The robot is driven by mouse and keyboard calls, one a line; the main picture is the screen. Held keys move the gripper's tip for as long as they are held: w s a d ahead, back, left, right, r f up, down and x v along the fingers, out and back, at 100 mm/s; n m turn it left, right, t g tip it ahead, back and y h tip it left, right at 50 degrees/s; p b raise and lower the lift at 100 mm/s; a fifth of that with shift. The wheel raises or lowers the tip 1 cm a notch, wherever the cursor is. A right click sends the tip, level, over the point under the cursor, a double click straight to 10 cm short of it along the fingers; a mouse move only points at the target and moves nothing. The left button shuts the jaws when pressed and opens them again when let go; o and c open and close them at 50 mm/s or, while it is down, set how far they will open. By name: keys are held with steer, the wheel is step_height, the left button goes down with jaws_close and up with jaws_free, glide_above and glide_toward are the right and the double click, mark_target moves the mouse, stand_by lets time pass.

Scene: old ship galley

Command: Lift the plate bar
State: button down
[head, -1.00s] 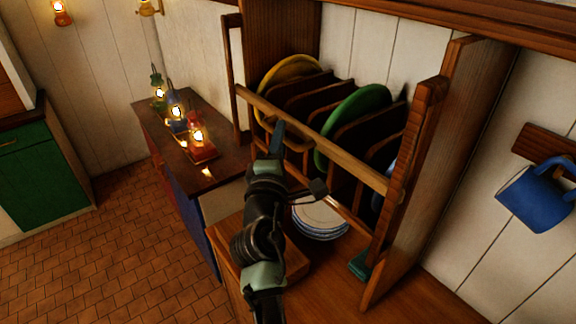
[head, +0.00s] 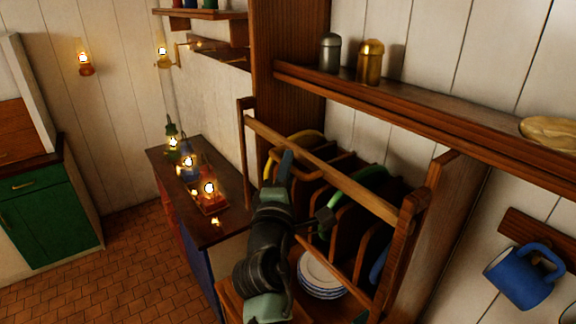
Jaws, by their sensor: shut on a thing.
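The plate bar (head: 340,181) is a long light-wood rail across the front of the wooden plate rack (head: 436,220). It slants down to the right in the head view, with its ends near the tops of the two front posts. Behind the bar, a yellow plate (head: 267,170) and a green plate (head: 372,177) stand in the slots. A blue plate (head: 378,265) shows only slightly at the right.
White plates (head: 322,274) are stacked low in the rack. A shelf (head: 420,117) with two shakers overhangs behind. Lit lanterns (head: 208,195) stand on the left cabinet. A blue mug (head: 520,279) hangs at the right. Open floor (head: 130,265) lies left.

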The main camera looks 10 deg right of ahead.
steer(key=shift+r, duration=0.55)
steer(key=c, duration=0.9)
jaws_free()
steer(key=shift+c, duration=0.2)
steer(key=shift+o, duration=0.5)
steer(key=shift+f, duration=0.2)
steer(key=shift+s+f, duration=0.1)
steer(key=b+v, duration=0.4)
steer(key=v, duration=0.9)
steer(key=shift+b, duration=0.35)
